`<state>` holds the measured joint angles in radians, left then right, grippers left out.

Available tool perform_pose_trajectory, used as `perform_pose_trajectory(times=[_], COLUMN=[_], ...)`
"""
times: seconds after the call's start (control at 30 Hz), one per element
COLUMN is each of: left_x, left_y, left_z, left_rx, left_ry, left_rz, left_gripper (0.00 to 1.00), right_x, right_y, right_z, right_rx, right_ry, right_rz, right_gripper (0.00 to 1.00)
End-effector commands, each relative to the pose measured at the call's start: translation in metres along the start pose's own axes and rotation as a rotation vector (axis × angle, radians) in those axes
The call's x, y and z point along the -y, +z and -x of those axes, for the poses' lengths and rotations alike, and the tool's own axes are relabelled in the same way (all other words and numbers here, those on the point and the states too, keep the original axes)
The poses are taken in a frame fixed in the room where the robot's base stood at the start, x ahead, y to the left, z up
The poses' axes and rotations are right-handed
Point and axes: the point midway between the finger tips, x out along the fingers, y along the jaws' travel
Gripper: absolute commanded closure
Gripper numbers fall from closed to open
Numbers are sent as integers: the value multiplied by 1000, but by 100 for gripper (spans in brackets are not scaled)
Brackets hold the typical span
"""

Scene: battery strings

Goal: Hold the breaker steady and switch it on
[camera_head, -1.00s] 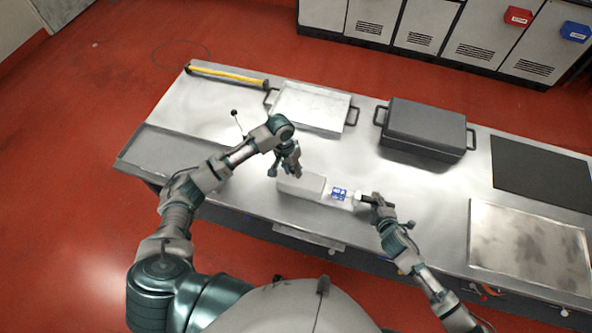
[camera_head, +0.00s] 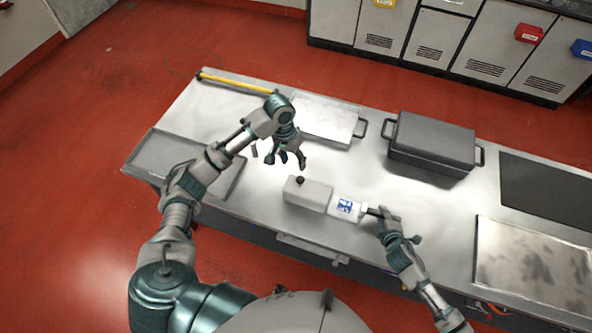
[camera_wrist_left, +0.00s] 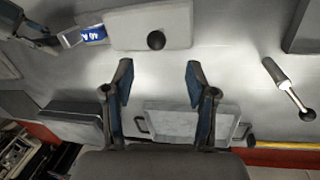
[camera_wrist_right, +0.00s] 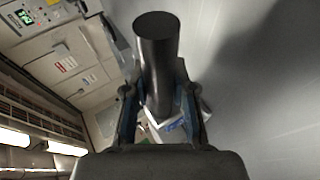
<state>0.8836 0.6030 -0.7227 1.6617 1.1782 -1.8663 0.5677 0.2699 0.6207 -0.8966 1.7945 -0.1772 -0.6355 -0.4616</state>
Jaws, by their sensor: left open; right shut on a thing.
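The breaker is a pale grey box (camera_head: 308,195) with a black ball knob (camera_head: 300,180) on top and a blue-and-white label (camera_head: 345,206) toward its right end. In the left wrist view the box (camera_wrist_left: 130,28), knob (camera_wrist_left: 156,40) and 40 A label (camera_wrist_left: 93,34) show along the top. My left gripper (camera_head: 287,158) is open and empty, behind the box and apart from the knob; its spread fingers (camera_wrist_left: 160,75) also show in the left wrist view. My right gripper (camera_head: 372,211) is shut on a black handle (camera_wrist_right: 160,65) at the breaker's right end.
A dark lidded case (camera_head: 432,142) and a pale flat tray (camera_head: 325,118) lie at the back. A yellow bar (camera_head: 237,84) lies at the back left edge. A silver rod with a black ball (camera_wrist_left: 288,88) lies right in the left wrist view.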

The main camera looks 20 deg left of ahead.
Motion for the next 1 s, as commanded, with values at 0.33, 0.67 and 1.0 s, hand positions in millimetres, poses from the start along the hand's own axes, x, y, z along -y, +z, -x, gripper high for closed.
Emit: perform_pose_trajectory(times=[0.33, 0.67, 1.0], left_x=[0, 0, 0], left_y=[0, 1, 2], left_z=[14, 15, 16], left_rx=[1, -1, -2], left_ry=[0, 0, -1], left_rz=[1, 0, -1], left_gripper=[43, 43, 43], right_x=[13, 9, 6], right_y=[3, 2, 1], right_z=[0, 0, 18], right_rx=[9, 7, 4], right_ry=[-24, -15, -8], right_rz=[2, 2, 2], right_gripper=[100, 46, 46])
